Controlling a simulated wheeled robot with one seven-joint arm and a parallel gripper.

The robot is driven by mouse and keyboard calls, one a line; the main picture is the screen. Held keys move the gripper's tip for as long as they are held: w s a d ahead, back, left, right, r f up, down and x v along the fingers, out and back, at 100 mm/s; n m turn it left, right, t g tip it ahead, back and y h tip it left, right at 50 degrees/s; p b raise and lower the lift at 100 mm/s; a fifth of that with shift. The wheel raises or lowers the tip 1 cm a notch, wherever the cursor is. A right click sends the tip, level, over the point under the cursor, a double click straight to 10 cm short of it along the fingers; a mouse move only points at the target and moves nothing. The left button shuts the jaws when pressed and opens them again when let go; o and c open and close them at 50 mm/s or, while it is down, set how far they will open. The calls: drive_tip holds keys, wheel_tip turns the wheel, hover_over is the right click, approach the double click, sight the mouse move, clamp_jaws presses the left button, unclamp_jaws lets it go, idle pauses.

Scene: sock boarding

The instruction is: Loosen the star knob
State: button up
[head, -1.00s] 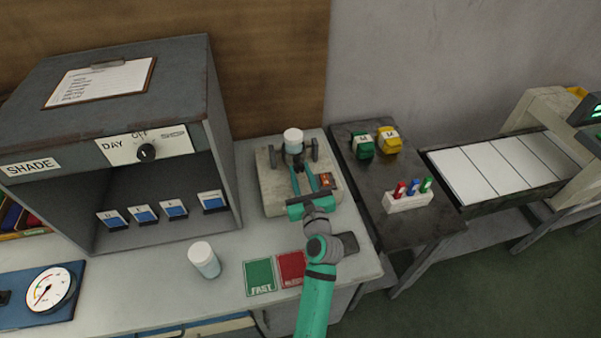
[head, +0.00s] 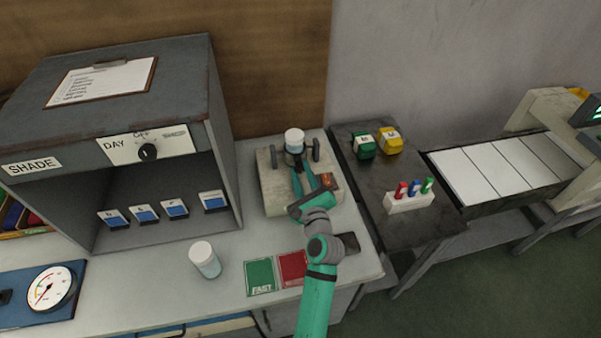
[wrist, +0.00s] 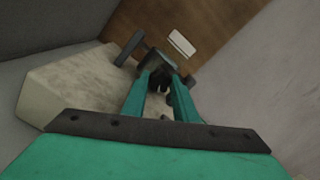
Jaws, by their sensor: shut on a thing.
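The star knob (wrist: 161,84) is a small dark shape at the front of a dark clamp, between my fingertips in the wrist view. Its lobes are mostly hidden by the fingers. My gripper (wrist: 158,90) is shut on it, with a teal finger on either side. In the head view my gripper (head: 299,174) reaches onto the pale block-shaped base (head: 270,190), and the knob cannot be made out there. A white-lidded jar (head: 294,141) sits at the clamp, just beyond the fingertips, between two dark side arms.
Green (head: 260,276) and red (head: 292,268) cards lie by my arm. The grey shade cabinet (head: 222,130) rises at left. A dark side table (head: 425,215) at right holds coloured blocks and a small rack.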

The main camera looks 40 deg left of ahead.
drive_tip(key=n, duration=0.3)
drive_tip(key=shift+w+d+n, duration=0.1)
drive_tip(key=shift+d+n, duration=0.05)
drive_tip(key=shift+n, duration=0.15)
drive_tip(key=n, duration=0.3)
drive_tip(key=shift+n, duration=0.3)
drive_tip(key=n, duration=0.2)
drive_tip(key=shift+n, duration=0.4)
drive_tip(key=n, duration=0.4)
drive_tip(key=shift+n, duration=0.3)
drive_tip(key=n, duration=1.1)
drive_tip(key=shift+n, duration=0.7)
